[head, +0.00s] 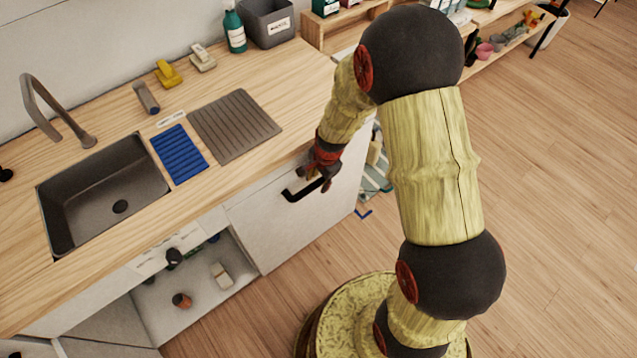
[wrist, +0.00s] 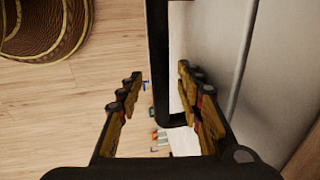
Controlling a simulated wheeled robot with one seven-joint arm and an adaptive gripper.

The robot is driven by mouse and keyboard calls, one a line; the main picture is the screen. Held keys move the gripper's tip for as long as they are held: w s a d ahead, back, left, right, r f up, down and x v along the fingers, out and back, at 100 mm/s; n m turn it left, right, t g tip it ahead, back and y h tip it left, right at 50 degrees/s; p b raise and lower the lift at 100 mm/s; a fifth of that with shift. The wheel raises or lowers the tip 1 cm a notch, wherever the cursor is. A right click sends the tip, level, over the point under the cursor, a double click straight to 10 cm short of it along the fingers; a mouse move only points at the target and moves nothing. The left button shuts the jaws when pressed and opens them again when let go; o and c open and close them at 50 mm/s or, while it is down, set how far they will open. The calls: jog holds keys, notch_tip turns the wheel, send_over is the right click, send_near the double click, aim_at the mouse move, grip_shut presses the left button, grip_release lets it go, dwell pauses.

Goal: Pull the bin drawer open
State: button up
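The bin drawer has a tall white front (head: 288,232) below the wooden counter, right of the open sink cabinet. It looks flush with the cabinet. Its black bar handle (head: 300,192) is near the top of the front. My gripper (head: 324,178) is at the right end of this handle and partly covers it. In the wrist view my gripper (wrist: 160,78) is open, with its two fingers apart. The black handle (wrist: 158,50) runs between the fingertips in that view, beside the white front (wrist: 212,35). I cannot tell whether either finger touches it.
The open compartment (head: 205,290) under the sink holds a few small items. The sink (head: 100,195), a blue mat (head: 180,155) and a grey drain mat (head: 235,125) are on the counter. Wooden floor (head: 560,200) is clear at the right. A striped item (head: 374,180) lies behind my gripper.

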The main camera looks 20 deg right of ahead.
jog(key=shift+f, duration=0.15)
jog(key=shift+c, duration=1)
grip_shut()
